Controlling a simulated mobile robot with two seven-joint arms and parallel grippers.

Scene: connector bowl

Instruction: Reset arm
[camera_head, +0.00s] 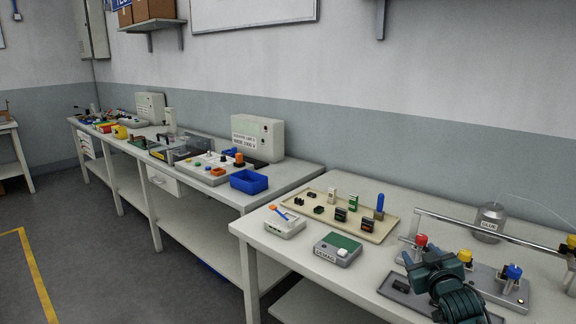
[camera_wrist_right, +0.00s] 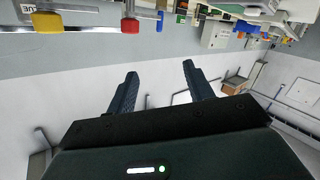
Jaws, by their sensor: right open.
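My right gripper (camera_head: 424,258) shows at the lower right of the head view, above the right-hand bench (camera_head: 262,233). In the right wrist view its two dark fingers stand apart with nothing between them, so the gripper (camera_wrist_right: 158,75) is open and empty. That view is turned over, with the benches along its top edge. My left gripper is in neither view.
A beige tray (camera_head: 376,238) holds several small connectors and a blue-handled tool (camera_head: 379,206). A white device (camera_head: 285,224) and a grey-green box (camera_head: 338,250) stand before it.

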